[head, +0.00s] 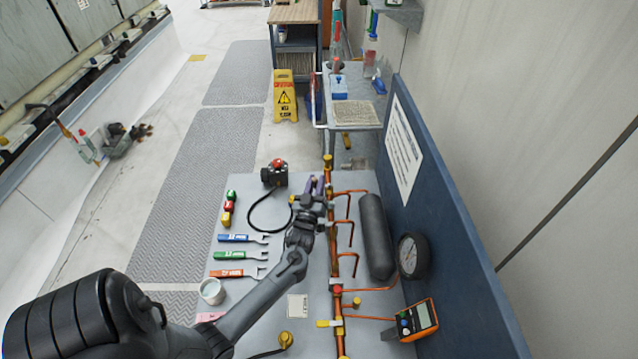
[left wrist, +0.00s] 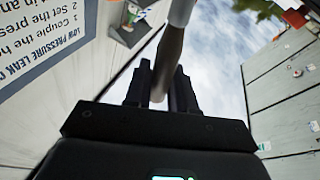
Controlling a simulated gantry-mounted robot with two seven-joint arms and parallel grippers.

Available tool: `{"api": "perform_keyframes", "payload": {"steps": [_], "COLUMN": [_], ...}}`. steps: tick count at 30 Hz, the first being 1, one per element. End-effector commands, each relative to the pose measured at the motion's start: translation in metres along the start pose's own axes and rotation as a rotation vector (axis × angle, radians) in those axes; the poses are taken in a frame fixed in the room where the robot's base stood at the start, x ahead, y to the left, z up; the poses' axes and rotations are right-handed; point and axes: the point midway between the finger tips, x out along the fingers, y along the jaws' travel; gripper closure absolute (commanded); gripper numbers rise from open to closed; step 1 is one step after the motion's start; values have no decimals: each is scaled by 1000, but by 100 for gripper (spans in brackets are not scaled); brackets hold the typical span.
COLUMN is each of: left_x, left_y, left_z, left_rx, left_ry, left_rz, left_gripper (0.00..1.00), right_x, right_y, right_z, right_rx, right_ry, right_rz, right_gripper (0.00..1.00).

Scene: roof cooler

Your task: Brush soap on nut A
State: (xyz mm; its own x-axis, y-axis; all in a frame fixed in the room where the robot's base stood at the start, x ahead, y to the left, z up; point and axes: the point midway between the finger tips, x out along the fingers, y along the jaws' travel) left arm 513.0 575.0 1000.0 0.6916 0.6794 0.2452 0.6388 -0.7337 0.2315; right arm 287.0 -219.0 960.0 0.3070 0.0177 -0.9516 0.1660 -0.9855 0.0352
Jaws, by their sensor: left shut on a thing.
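My left gripper (head: 316,194) is at the long copper pipe (head: 337,270), near its far end. In the left wrist view its black fingers (left wrist: 160,88) are shut on a slim brush-like thing (left wrist: 171,50), dark along the middle and pale at the top edge. Its bristles cannot be made out. A purple patch shows by the fingertips in the head view. Nut A cannot be told apart by a label; fittings on the pipe near the gripper are partly covered by it. A white cup (head: 212,291) stands at the left of the bench. My right gripper is not in view.
The grey bench (head: 225,262) holds blue, green and orange wrenches (head: 240,256), a black device with a red knob (head: 276,173) and a hose. Right of the pipe are a dark cylinder (head: 375,236), a round gauge (head: 411,256), an orange meter (head: 418,320) and a blue-edged wall panel (head: 440,200).

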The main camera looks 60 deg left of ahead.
Motion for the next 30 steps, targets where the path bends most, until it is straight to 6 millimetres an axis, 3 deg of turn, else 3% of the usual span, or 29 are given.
{"api": "perform_keyframes", "payload": {"steps": [3, 15, 30], "left_x": [1, 0, 0], "left_y": [-6, -25, -27], "left_z": [-16, -46, -46], "left_rx": [3, 3, 2], "left_ry": [0, 1, 0], "left_rz": [-2, -1, -2], "left_gripper": [100, 100, 100], "right_x": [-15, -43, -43], "right_y": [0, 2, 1], "right_z": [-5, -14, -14], "right_rx": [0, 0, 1], "right_ry": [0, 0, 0], "right_rz": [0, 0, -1], "right_gripper": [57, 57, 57]}}
